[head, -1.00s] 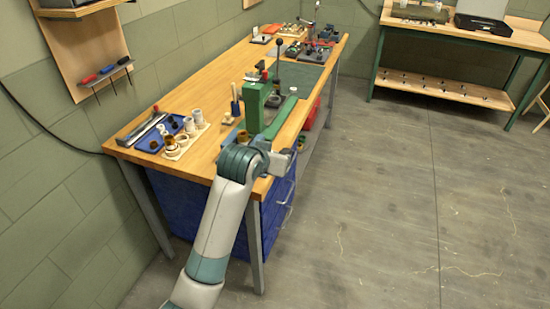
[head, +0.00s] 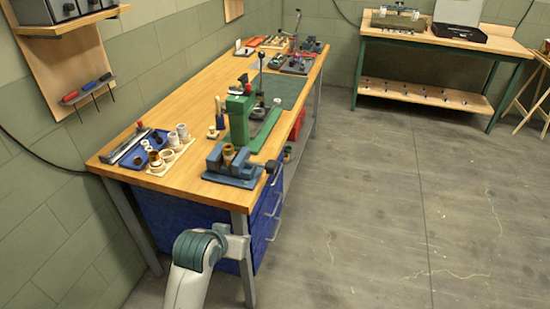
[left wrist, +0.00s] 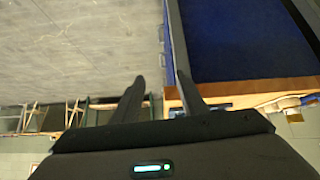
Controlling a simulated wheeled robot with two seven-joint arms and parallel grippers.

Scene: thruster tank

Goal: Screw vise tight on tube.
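The blue vise (head: 214,160) sits at the near right corner of the wooden workbench. A brown tube (head: 229,153) stands upright between its jaws; I cannot tell how tightly they hold it. The vise's dark screw handle (head: 271,167) sticks out to the right past the bench edge. My left gripper (head: 240,245) is below the bench top, in front of the near bench leg and clear of the vise. In the left wrist view its two dark fingers (left wrist: 160,76) are apart with nothing between them. My right gripper is not in view.
A green press (head: 238,120) stands behind the vise. A tray with white and brown rings (head: 160,170) and a blue bin (head: 131,158) lie to its left. The blue drawer cabinet (head: 180,215) is under the bench. The floor (head: 380,210) to the right is free.

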